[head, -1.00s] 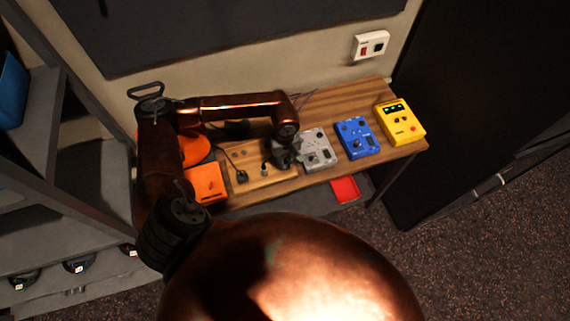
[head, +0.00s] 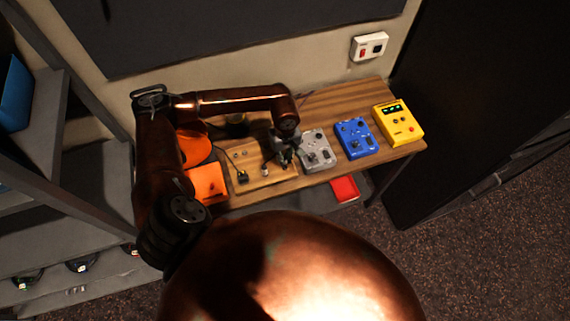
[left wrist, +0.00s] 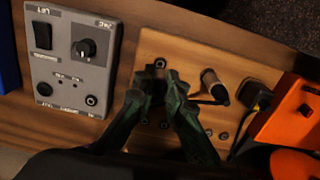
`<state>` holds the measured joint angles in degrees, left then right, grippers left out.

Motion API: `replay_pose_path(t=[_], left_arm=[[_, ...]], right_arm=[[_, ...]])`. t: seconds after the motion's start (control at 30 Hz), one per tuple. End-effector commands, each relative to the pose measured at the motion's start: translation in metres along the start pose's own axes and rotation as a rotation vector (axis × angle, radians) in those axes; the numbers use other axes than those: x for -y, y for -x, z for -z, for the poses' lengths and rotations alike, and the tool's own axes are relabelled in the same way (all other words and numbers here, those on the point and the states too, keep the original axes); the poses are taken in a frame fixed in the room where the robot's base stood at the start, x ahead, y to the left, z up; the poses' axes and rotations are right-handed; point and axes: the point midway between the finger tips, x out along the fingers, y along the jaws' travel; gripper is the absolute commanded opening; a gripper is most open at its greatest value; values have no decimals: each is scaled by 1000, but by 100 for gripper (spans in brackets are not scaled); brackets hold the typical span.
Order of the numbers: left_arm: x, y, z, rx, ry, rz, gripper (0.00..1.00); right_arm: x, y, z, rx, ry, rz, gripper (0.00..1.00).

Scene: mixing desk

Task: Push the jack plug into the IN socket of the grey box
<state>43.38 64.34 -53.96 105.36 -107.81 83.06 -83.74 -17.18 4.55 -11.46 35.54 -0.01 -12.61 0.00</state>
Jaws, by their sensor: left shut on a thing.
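The grey box (head: 316,150) sits on the wooden desk, left of the blue box. In the left wrist view the grey box (left wrist: 72,62) shows a black switch, a round knob and several round sockets; a socket (left wrist: 91,100) is at its lower right, its small label hard to read. My left gripper (head: 284,157) is just left of the grey box, above the wooden board. In the left wrist view its fingers (left wrist: 154,88) are closed together on a small dark thing, seemingly the jack plug, mostly hidden between them. It is apart from the grey box. My right gripper is not in view.
The wooden board (head: 285,178) carries a plug with a shiny barrel (left wrist: 213,84) and a dark plug (left wrist: 256,96). An orange box (head: 207,184) is at the left. Blue (head: 355,138) and yellow (head: 398,122) boxes stand to the right. A red tray (head: 344,189) lies lower, at the front.

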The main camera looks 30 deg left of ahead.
Motion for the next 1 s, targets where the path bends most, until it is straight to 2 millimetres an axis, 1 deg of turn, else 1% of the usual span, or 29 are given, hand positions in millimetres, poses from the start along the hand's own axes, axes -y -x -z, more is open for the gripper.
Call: replay_pose_path(t=[0.53, 0.9, 1.0], left_arm=[[0, 22, 0, 0, 0, 0, 0], [0, 23, 0, 1, 0, 0, 0], [5, 23, -5, 3, -2, 2, 0]], right_arm=[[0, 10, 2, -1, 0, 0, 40], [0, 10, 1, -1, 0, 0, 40], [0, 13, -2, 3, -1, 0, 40]])
